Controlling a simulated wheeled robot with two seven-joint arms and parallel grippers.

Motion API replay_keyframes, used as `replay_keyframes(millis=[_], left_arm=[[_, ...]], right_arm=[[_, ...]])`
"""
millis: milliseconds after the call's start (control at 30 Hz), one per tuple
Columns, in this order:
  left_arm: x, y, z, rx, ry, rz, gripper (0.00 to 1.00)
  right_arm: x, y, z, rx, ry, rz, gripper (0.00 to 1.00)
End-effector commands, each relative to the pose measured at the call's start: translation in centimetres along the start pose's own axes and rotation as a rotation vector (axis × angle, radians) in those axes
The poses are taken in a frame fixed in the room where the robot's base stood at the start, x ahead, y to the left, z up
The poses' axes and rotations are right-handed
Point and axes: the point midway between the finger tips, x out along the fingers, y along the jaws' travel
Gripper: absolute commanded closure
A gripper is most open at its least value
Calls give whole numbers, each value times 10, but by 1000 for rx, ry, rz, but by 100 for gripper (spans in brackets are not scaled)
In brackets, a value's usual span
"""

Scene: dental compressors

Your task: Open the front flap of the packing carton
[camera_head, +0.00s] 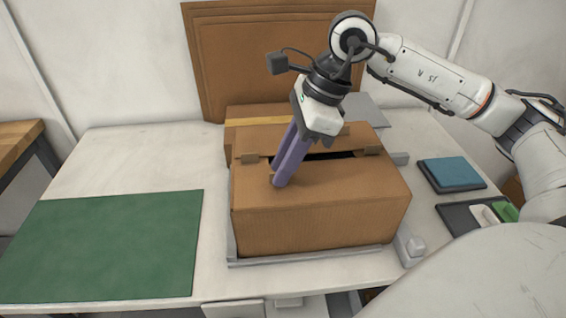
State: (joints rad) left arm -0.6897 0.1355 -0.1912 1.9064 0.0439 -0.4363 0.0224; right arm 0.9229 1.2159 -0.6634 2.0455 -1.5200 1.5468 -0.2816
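The brown packing carton (318,218) stands on the white table. Its top is nearly covered by flaps, with a dark slit between the front flap (345,178) and the rear flap (265,137). Small brown tabs sit at both ends of the slit. My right gripper (278,177) reaches down from above, its two purple fingers slanting toward the lower left across the slit, with the tips over the left part of the front flap. The fingers overlap in this view, so their gap and any contact with the flap are unclear. My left gripper is out of view.
A grey frame (310,257) runs along the carton's base. Another carton with a yellow strip (262,122) stands behind, and flat cardboard sheets (230,55) lean on the wall. A green mat (105,245) lies left. A blue pad (453,172) and black tray (460,218) lie right.

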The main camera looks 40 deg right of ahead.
Motion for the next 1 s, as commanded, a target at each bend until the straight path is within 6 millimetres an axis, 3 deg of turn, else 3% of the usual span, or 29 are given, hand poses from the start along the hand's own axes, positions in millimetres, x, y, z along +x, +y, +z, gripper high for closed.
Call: replay_keyframes(millis=[267,433,1000], left_arm=[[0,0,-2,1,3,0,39],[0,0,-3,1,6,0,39],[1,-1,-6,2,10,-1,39]], right_arm=[[3,0,0,-1,-1,0,78],[3,0,0,0,-1,0,100],[2,0,0,0,-1,0,100]])
